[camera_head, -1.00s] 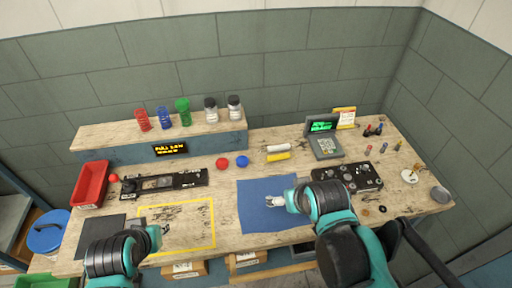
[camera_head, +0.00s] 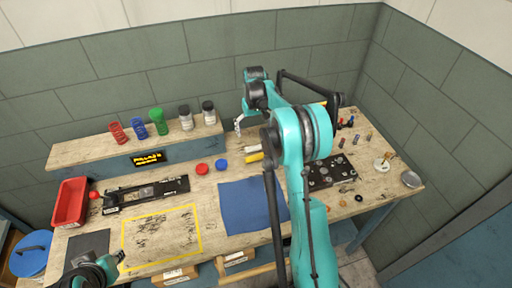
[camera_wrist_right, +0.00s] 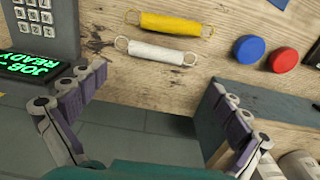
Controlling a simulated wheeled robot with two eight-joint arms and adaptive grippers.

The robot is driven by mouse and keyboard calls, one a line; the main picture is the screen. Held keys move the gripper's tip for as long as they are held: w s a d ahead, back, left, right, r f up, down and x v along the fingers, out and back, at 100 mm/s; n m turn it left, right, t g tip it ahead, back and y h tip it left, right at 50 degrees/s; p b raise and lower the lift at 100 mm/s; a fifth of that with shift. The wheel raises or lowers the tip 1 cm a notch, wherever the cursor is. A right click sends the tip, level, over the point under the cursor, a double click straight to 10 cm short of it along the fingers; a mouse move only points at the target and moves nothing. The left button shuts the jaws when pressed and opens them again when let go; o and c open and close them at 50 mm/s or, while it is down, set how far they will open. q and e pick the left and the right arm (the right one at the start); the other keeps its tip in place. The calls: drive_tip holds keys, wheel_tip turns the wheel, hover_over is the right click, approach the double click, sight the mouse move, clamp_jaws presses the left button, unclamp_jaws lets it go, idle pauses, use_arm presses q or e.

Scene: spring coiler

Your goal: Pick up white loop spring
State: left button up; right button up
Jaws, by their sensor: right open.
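The white loop spring (camera_wrist_right: 156,52) lies on the wooden table, with a loop at each end; it also shows in the head view (camera_head: 253,149). A yellow loop spring (camera_wrist_right: 170,24) lies alongside it. My right gripper (camera_wrist_right: 160,88) is open and empty, with its fingers spread wide and the white spring beyond them in the wrist view. In the head view the right gripper (camera_head: 240,124) is just behind the springs and above the table. My left gripper (camera_head: 110,264) is at the lower left, small and partly cut off; its jaw state is unclear.
A raised shelf (camera_head: 80,150) holds coloured coils and jars to the left of the springs. A red cap (camera_head: 202,169) and a blue cap (camera_head: 222,164) lie nearby. A keypad terminal (camera_wrist_right: 40,35) is close to the right gripper. The blue mat (camera_head: 245,205) is bare.

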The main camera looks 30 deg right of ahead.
sight(256, 146)
drive_tip(key=f, duration=0.4)
drive_tip(key=shift+w+d+b, duration=0.15)
drive_tip(key=shift+d+b, duration=0.25)
wheel_tip(256, 146, down, 5)
drive_tip(key=shift+f+b, duration=0.1)
drive_tip(key=shift+b, duration=0.75)
drive_tip(key=shift+c, duration=0.9)
drive_tip(key=c, duration=0.9)
